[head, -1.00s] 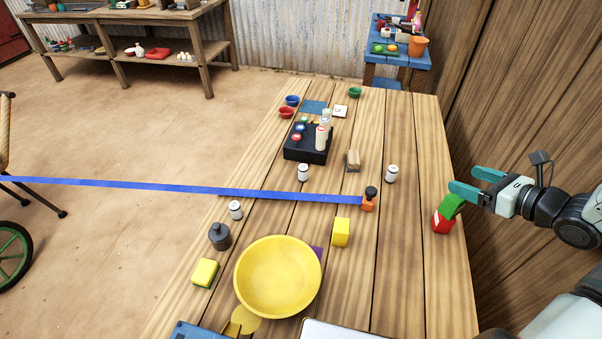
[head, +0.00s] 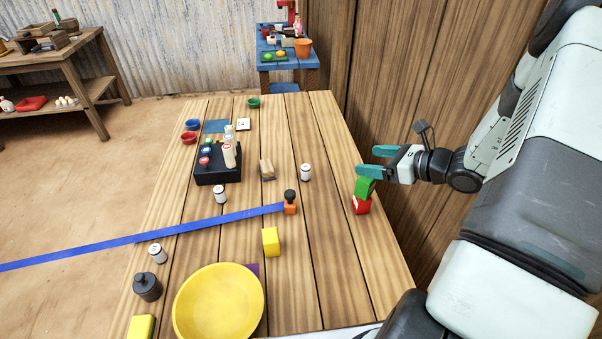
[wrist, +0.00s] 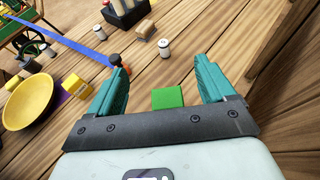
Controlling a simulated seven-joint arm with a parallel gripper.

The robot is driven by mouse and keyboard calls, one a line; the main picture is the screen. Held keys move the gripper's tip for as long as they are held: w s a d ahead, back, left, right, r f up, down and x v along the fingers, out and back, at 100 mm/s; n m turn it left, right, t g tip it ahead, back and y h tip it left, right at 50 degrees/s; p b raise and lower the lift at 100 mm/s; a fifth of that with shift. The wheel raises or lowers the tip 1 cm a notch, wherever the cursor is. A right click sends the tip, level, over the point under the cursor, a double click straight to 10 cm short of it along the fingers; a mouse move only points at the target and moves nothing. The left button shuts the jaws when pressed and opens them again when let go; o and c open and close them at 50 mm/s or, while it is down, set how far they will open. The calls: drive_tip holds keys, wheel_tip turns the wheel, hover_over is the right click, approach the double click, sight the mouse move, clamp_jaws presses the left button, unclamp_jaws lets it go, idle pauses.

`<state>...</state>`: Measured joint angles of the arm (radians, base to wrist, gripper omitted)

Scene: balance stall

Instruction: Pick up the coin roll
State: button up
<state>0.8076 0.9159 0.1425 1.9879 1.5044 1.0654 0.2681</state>
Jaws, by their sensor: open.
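I cannot tell for sure which thing is the coin roll. Tall cream rolls (head: 229,155) stand in a black tray (head: 218,176) at the far left of the table. Short white cylinders with dark ends stand apart on the wood: one right of the tray (head: 305,172), one in front of it (head: 219,195), one by the left edge (head: 157,254). My gripper (head: 378,161) is open and empty at the table's right edge, far from the tray. In the wrist view its spread fingers (wrist: 161,66) frame a green block (wrist: 167,97), with no visible grip on it.
The green block (head: 365,186) sits on a red block (head: 361,205) just below my fingers. A blue strip (head: 190,225) crosses the table to an orange piece (head: 290,208). A yellow bowl (head: 220,300), yellow block (head: 270,241) and dark weight (head: 147,288) stand nearer. A wooden wall (head: 400,90) rises at right.

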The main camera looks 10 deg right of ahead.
drive_tip(key=shift+c, duration=0.3)
drive_tip(key=c, duration=0.4)
drive_tip(key=shift+o, duration=0.2)
drive_tip(key=a+f+n+g+y, duration=0.1)
drive_tip(key=a+n+g+y, duration=0.1)
drive_tip(key=a+n+g, duration=0.6)
drive_tip(key=n+g+h, duration=0.2)
drive_tip(key=n+h, duration=1)
drive_tip(key=n, duration=2)
hover_over(154, 248)
drive_tip(key=f, duration=0.4)
drive_tip(key=shift+s+d, duration=0.1)
drive_tip(key=shift+d, duration=0.15)
drive_tip(key=shift+n, duration=0.4)
drive_tip(key=f, duration=0.5)
drive_tip(key=shift+s+a, duration=0.15)
drive_tip(key=shift+a, duration=0.25)
drive_tip(key=shift+w+d+f, duration=0.1)
drive_tip(key=shift+w+f, duration=0.05)
drive_tip(key=shift+f, duration=1.3)
drive_tip(key=shift+w+d+f, duration=0.1)
drive_tip(key=shift+f, duration=1.3)
